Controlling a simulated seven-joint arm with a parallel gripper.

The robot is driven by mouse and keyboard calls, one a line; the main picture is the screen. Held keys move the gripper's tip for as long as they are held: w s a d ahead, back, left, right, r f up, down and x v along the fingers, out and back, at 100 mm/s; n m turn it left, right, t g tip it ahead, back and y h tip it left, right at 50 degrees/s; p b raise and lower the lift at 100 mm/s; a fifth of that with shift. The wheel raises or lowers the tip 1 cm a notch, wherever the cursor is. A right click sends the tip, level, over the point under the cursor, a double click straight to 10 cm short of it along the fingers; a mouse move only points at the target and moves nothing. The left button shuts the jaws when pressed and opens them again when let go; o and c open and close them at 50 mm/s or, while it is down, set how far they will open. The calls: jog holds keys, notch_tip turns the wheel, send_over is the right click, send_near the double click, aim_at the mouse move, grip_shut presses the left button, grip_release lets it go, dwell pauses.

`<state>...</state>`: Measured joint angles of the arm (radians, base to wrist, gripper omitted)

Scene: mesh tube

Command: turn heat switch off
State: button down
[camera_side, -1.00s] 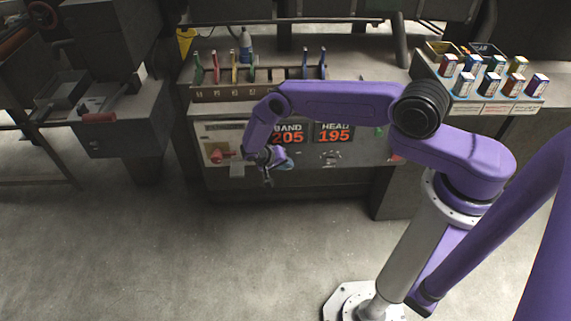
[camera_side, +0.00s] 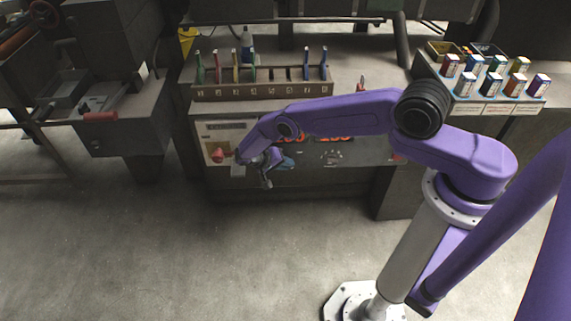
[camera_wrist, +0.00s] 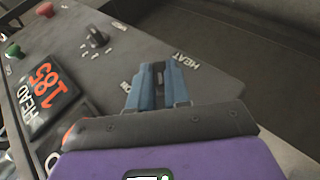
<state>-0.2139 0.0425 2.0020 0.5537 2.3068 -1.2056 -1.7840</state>
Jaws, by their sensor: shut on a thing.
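My gripper (camera_wrist: 158,78) has blue fingers closed together over the control panel, beside the white HEAT label (camera_wrist: 185,60). A dark piece, the heat switch (camera_wrist: 158,67), shows narrowly between the fingertips; the fingers hide most of it, so I cannot tell its position. In the side view, my gripper (camera_side: 284,163) is at the front panel (camera_side: 365,152) of the machine, below the partly covered displays.
Near my gripper are a dark knob (camera_wrist: 96,37), a red button (camera_wrist: 45,9), a green button (camera_wrist: 13,51) and the HEAD display (camera_wrist: 45,92), reading 185. A red handle (camera_side: 218,155) is at the panel's left. A slotted rack (camera_side: 265,88) stands above.

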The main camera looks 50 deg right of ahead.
jog(key=shift+w+d+r, duration=0.15)
jog(key=shift+w+d, duration=0.05)
jog(key=shift+d, duration=0.1)
jog(key=c, duration=1.1)
grip_release()
jog(key=shift+a, duration=0.1)
jog(key=v, duration=1.7)
jog(key=shift+s+a, duration=0.15)
jog(key=shift+a, duration=0.2)
